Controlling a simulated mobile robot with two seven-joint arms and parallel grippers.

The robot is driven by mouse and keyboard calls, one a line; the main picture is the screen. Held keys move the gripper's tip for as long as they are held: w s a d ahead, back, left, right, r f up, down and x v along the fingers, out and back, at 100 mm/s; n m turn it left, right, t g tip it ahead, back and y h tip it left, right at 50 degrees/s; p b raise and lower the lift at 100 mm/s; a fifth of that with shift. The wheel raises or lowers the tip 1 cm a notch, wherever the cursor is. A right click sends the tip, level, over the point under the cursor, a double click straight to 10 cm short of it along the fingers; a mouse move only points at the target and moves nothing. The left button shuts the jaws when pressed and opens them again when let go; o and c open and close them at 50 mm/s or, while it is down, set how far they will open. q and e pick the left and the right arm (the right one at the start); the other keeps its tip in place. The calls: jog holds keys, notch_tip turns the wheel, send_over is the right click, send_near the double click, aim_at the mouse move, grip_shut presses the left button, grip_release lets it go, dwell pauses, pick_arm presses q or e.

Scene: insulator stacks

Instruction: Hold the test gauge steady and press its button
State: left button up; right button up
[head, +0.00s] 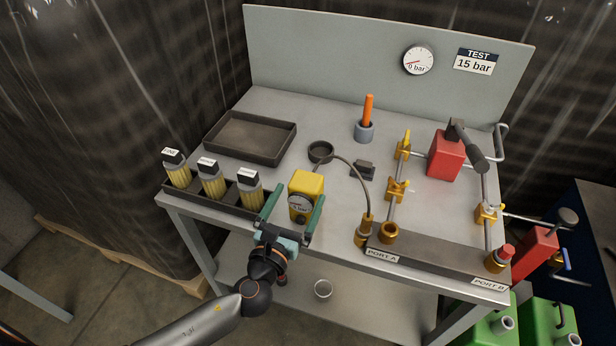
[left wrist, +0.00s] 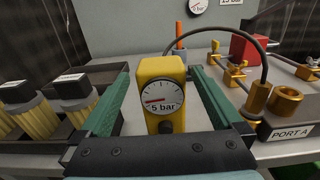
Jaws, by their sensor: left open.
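The test gauge is a yellow block (head: 307,184) with a round white dial, standing upright at the front of the bench. In the left wrist view, the gauge (left wrist: 161,70) faces me; its dial is marked 5 bar with a red needle. A small dark button (left wrist: 166,127) shows below the dial. My left gripper (head: 296,200) is open, with its green fingers on either side of the gauge. In the left wrist view, gaps show between the fingers and the block. My right gripper is not in view.
Several yellow-bodied cartridges (head: 212,182) stand in a holder left of the gauge. A hose (head: 362,182) curves down to a brass fitting right of it, near the PORT A block (head: 430,254). An empty dark tray (head: 285,154) lies behind. A wall dial (head: 418,60) reads 0 bar.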

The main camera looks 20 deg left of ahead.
aim_at(311, 173)
pick_arm(q)
jog(key=w, duration=0.8)
jog(key=shift+d, duration=0.2)
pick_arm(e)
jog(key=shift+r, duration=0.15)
pick_arm(q)
jog(key=c, duration=1.4)
jog(key=shift+c, duration=0.6)
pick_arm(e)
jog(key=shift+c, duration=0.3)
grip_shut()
